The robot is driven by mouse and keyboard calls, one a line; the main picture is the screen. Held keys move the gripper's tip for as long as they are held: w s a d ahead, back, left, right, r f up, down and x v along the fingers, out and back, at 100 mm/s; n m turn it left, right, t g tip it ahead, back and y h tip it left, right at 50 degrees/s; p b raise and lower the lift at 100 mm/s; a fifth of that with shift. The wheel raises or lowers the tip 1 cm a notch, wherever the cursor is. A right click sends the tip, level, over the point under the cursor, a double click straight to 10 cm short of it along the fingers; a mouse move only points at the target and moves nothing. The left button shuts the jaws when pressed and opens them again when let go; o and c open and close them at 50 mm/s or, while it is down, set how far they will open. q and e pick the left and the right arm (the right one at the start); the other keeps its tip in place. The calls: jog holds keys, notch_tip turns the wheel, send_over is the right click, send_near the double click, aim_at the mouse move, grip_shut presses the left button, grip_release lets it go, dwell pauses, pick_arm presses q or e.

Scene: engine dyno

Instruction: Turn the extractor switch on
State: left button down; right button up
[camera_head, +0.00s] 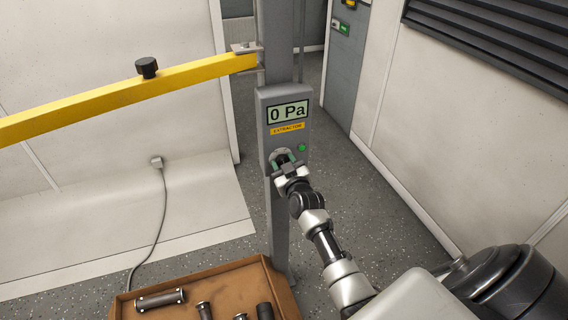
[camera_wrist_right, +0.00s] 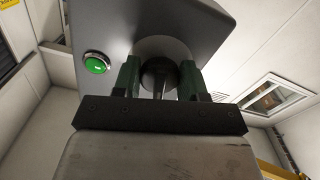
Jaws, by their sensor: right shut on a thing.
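The extractor switch box (camera_head: 284,125) is a grey box on a grey post, with a display reading "0 Pa" and a yellow "EXTRACTOR" label. Its dark rotary knob (camera_wrist_right: 159,75) sits between the green fingers of my right gripper (camera_wrist_right: 159,78) in the right wrist view. In the head view my right gripper (camera_head: 284,160) is at the lower left of the box front, shut on the knob, which it mostly hides. A green round light or button (camera_head: 301,148) is to the right of the gripper; it also shows in the wrist view (camera_wrist_right: 97,62). My left gripper is not in view.
A yellow barrier bar (camera_head: 125,93) with a black knob (camera_head: 147,67) reaches the post from the left. A brown tray (camera_head: 215,285) holding several dark cylindrical parts is at the bottom. A cable (camera_head: 160,210) hangs by the left wall. Open floor lies right of the post.

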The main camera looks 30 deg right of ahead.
jog(key=m, duration=0.4)
jog(key=shift+a+m, duration=0.1)
jog(key=shift+m, duration=2.4)
jog(key=o, duration=0.9)
jog(key=shift+s, duration=0.1)
jog(key=b+v, duration=0.1)
jog(key=v, duration=0.9)
jog(key=shift+s, duration=0.35)
